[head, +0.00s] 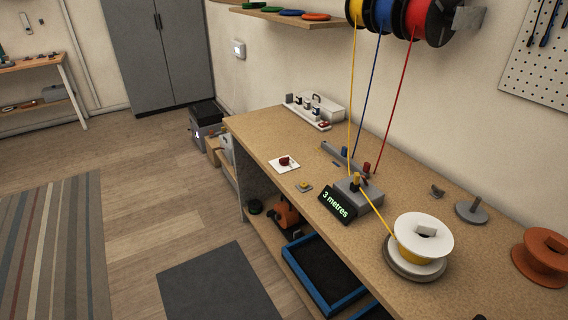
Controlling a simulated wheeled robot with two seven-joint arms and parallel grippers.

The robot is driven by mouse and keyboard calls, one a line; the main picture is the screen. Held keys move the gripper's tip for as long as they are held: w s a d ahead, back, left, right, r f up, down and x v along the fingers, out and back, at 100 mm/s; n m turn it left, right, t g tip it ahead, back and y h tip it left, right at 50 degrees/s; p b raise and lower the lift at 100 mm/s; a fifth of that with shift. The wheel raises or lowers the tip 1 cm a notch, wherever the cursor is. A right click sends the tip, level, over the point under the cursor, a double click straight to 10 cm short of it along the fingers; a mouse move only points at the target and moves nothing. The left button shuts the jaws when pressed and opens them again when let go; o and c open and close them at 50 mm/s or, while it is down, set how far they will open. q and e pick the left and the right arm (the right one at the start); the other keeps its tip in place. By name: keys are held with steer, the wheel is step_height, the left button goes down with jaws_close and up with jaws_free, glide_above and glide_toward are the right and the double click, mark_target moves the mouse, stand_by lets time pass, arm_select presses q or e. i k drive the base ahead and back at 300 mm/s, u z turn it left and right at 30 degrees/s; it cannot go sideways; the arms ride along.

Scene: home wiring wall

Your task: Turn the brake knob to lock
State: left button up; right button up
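A dark red knob (284,161) sits on a small white square plate (293,167) on the workbench, near its front edge. It looks like the brake knob, but its markings and the way it points are too small to read. A small yellow button on a grey base (305,186) lies just to the right of it. A white spool (424,236) with yellow wire wound on it stands on a grey round turntable (399,267). The yellow wire runs to it through a grey guide block (349,190). Neither of my grippers is in view.
Yellow, blue and red wires come down from the overhead reels (384,14). An orange spool (541,257) and a grey spindle base (471,212) stand on the right. The bench around the red knob is mostly clear.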

mark_target(283, 161)
steer(key=u, duration=0.85)
steer(key=i, duration=3.2)
steer(key=z, duration=1.9)
